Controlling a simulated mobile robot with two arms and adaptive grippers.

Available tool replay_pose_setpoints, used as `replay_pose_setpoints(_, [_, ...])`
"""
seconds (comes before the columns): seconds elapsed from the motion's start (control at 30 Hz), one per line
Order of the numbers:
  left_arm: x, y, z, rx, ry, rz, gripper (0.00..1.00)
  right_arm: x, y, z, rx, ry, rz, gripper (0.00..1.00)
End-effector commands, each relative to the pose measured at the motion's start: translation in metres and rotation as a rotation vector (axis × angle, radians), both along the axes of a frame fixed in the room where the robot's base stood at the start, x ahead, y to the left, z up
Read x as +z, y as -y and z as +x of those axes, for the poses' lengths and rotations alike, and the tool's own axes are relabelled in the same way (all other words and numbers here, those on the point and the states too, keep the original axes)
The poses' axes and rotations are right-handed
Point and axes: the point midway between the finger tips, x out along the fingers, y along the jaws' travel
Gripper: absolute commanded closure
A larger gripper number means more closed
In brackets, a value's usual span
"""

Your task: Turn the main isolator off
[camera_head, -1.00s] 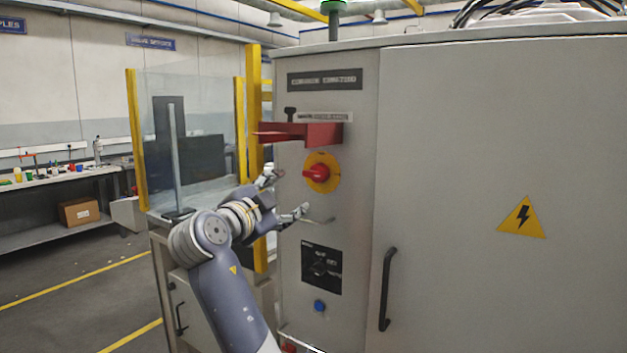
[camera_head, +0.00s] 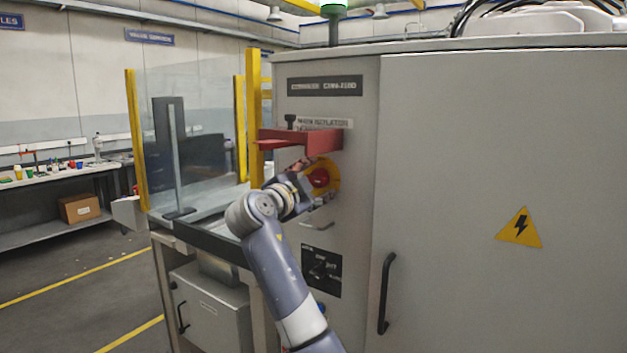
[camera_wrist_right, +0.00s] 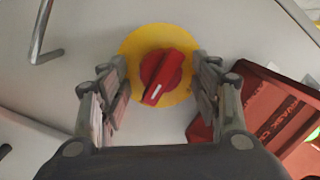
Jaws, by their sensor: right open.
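The main isolator is a red rotary handle (camera_head: 320,178) on a yellow round plate (camera_head: 333,176), on the grey cabinet front below a label. My right gripper (camera_head: 308,174) is at the handle and partly hides the plate. In the right wrist view the red handle (camera_wrist_right: 161,77) lies between the two open fingers (camera_wrist_right: 160,88), with a white mark on one end. The fingers stand either side of the yellow plate (camera_wrist_right: 140,40), with a gap to the handle on both sides. My left gripper is out of view.
A red bracket (camera_head: 316,140) juts out just above the isolator, close to my right gripper; it also shows in the right wrist view (camera_wrist_right: 262,112). A metal handle (camera_head: 318,226) and a black switch panel (camera_head: 321,270) sit below. A clear guard panel (camera_head: 205,125) stands left.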

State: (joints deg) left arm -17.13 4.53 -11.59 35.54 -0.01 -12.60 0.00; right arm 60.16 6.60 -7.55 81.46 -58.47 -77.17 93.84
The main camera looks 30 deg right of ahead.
Motion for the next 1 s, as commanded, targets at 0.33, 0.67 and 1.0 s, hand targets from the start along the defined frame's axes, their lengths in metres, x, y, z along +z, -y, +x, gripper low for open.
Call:
replay_pose_setpoints(0.33, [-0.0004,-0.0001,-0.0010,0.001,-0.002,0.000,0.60,0.0000,-0.0003,-0.0002,0.000,0.000,0.000,0.80])
replay_pose_setpoints(0.67, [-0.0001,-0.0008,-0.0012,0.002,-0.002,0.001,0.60,-0.0001,-0.0003,-0.0001,0.000,-0.014,-0.006,0.87])
replay_pose_setpoints(1.0, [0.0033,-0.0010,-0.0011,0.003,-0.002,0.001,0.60,0.0013,-0.0006,0.0000,0.001,-0.164,-0.067,0.87])
